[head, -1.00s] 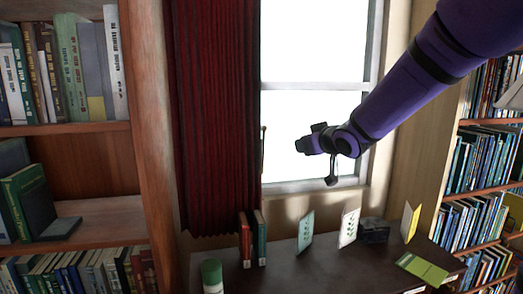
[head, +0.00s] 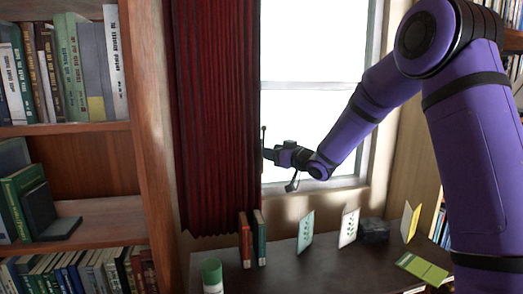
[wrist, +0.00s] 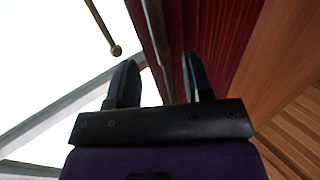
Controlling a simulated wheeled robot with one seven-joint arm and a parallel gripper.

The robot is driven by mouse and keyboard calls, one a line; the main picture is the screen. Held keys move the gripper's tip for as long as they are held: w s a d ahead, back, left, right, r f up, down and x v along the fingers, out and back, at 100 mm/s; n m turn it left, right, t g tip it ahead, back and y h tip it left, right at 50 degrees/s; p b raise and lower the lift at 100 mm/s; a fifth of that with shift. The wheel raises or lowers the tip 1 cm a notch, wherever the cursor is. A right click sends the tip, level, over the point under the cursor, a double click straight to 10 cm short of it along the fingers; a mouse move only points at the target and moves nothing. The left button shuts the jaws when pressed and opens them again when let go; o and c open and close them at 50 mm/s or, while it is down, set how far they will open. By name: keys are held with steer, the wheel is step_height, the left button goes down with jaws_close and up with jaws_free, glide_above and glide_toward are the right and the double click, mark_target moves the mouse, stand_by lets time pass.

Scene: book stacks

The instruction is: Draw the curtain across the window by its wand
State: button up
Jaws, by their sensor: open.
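The dark red pleated curtain (head: 212,110) hangs over the left side of the bright window (head: 310,110). A thin wand (head: 263,138) hangs upright at the curtain's right edge. In the wrist view a thin brass-coloured rod with a ball end, apparently the wand (wrist: 103,25), is beyond and left of my fingers, not between them. My gripper (head: 269,154) is open beside the curtain's right edge, in front of the window. In the wrist view my gripper (wrist: 158,78) has its fingers apart, with the curtain (wrist: 215,50) behind the right finger.
A dark desk (head: 290,270) below the window holds two upright books (head: 252,240), several cards, a dark box (head: 375,230) and a green-capped container (head: 212,275). Full bookshelves (head: 70,70) stand at left; more are at right, partly behind my arm. The window front is otherwise clear.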

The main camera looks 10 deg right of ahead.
steer(key=shift+x, duration=2.7)
steer(key=shift+c, duration=0.2)
jaws_close()
